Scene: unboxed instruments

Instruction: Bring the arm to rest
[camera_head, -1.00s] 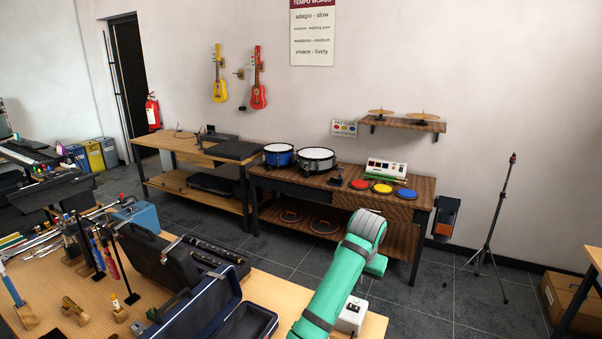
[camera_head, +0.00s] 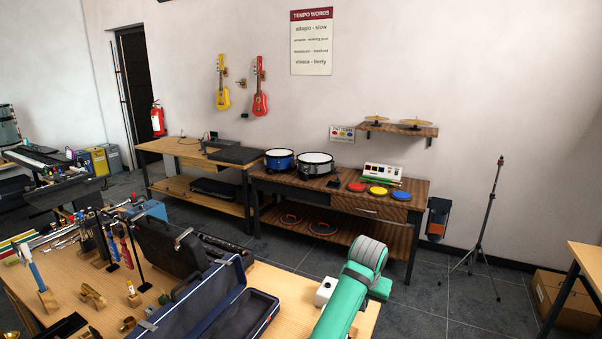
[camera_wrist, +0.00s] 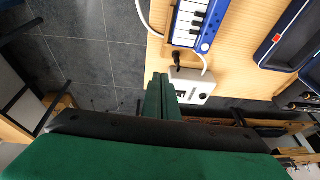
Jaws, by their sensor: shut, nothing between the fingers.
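My arm, green with grey bands, reaches up from the bottom edge in the head view, over the right end of the near table (camera_head: 268,270). In the wrist view, my gripper (camera_wrist: 157,78) has its two green fingers together with nothing between them. Its tips are beside a white box (camera_wrist: 192,86) with a cable at the table's edge. The white box also shows in the head view (camera_head: 326,291), left of my arm. The fingers are not visible in the head view.
An open blue-lined case (camera_head: 210,315) lies on the near table. A blue keyboard (camera_wrist: 200,25) lies near the fingers. Beyond stands a wooden bench (camera_head: 400,212) with drums (camera_head: 314,164) and coloured pads. Grey floor (camera_head: 425,300) is free right of my arm; a black stand (camera_head: 486,225) stands there.

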